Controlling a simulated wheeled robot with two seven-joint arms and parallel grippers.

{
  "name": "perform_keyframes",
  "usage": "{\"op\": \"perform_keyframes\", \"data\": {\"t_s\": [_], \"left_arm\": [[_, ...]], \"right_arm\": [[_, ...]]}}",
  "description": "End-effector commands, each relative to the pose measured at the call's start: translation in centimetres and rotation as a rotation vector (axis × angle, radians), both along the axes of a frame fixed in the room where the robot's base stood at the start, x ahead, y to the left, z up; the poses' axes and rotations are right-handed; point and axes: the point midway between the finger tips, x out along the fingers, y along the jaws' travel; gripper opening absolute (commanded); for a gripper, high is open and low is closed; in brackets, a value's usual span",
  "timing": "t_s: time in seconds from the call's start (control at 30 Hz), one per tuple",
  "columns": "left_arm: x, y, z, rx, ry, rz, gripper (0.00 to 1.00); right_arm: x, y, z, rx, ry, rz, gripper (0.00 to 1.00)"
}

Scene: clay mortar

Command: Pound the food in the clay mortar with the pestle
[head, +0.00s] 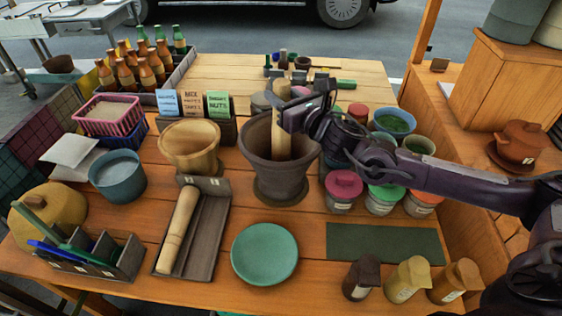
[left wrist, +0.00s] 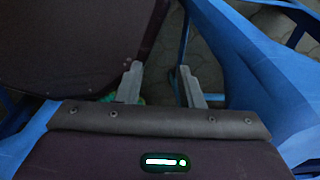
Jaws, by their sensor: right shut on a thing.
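The dark clay mortar (head: 262,170) stands upright on a round base near the middle of the table. A light wooden pestle (head: 280,142) stands nearly upright with its lower end inside the mortar. My right gripper (head: 288,112) is shut on the pestle above the mortar's rim, with the arm coming in from the right. The food inside the mortar cannot be made out. My left gripper (left wrist: 160,78) shows only in the left wrist view, its fingers apart with nothing held between them, away from the tabletop.
A wooden mortar (head: 190,150) stands left of the clay one. A second pestle (head: 180,228) lies in a grey tray (head: 212,240). A green plate (head: 264,254) is in front, and lidded jars (head: 343,190) crowd the right side. A green mat (head: 385,243) lies bare.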

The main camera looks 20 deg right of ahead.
Motion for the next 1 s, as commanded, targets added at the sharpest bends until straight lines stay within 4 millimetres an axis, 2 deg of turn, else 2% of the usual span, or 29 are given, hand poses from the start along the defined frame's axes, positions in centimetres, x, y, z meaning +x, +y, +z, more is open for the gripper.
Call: {"op": "perform_keyframes", "data": {"t_s": [0.33, 0.7, 0.77, 1.0], "left_arm": [[0.0, 0.0, -0.7, 0.000, 0.000, 0.000, 0.34], [0.0, 0.0, -6.6, 0.000, 0.001, 0.000, 0.34], [-0.1, 0.0, -5.8, 0.000, 0.002, 0.000, 0.34], [-0.1, 0.0, -5.9, 0.000, 0.002, 0.000, 0.34]], "right_arm": [[0.0, 0.0, -0.6, 0.002, -0.003, 0.000, 0.00], [0.0, 0.0, -6.0, 0.002, -0.004, 0.000, 0.00], [0.1, 0.0, -5.1, 0.001, -0.005, 0.000, 0.00], [0.0, 0.0, -5.3, 0.001, -0.002, 0.000, 0.00]]}}
